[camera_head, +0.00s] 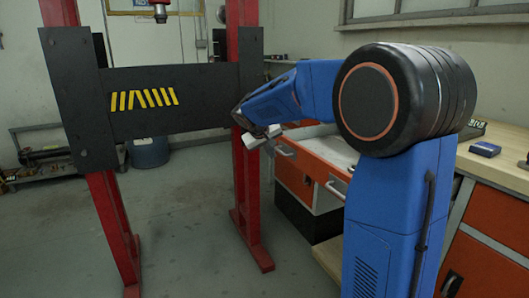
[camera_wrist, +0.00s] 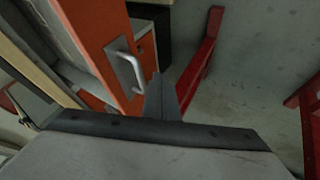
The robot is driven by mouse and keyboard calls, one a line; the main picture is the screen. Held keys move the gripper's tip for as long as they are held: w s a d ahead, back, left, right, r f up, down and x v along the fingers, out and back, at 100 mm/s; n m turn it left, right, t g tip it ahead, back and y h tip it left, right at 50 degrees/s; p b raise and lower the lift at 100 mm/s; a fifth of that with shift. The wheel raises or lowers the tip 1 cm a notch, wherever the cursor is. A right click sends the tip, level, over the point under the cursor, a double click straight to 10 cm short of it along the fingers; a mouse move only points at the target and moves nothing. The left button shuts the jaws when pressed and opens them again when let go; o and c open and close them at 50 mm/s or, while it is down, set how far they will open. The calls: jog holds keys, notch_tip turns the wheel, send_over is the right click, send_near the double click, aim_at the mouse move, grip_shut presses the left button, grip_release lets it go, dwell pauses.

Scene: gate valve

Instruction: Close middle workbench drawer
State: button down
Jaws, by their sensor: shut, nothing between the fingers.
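The workbench has orange drawer fronts with silver handles. In the head view, an orange drawer front (camera_head: 311,170) stands forward of the bench, with a pale surface behind its top edge; my arm hides part of it. In the wrist view, an orange drawer front (camera_wrist: 98,35) with a silver handle (camera_wrist: 128,67) is at upper left. I cannot tell for sure which drawer is the middle one. My gripper (camera_head: 260,138) is at the left end of the drawer front, shut and empty. In the wrist view, its closed fingertips (camera_wrist: 161,84) are just right of the handle; contact is unclear.
A red press frame (camera_head: 244,190) with a black crossplate (camera_head: 190,100) stands left of my gripper. A dark box (camera_head: 294,213) is below the drawers. The floor at lower left is clear.

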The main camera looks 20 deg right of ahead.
jog(key=shift+d+r, duration=0.1)
jog(key=shift+d, duration=0.85)
send_over(339, 149)
jog(key=a, duration=0.2)
jog(key=shift+s+d, duration=0.15)
jog(key=shift+d, duration=0.05)
jog(key=shift+d+r, duration=0.1)
jog(key=shift+d, duration=0.6)
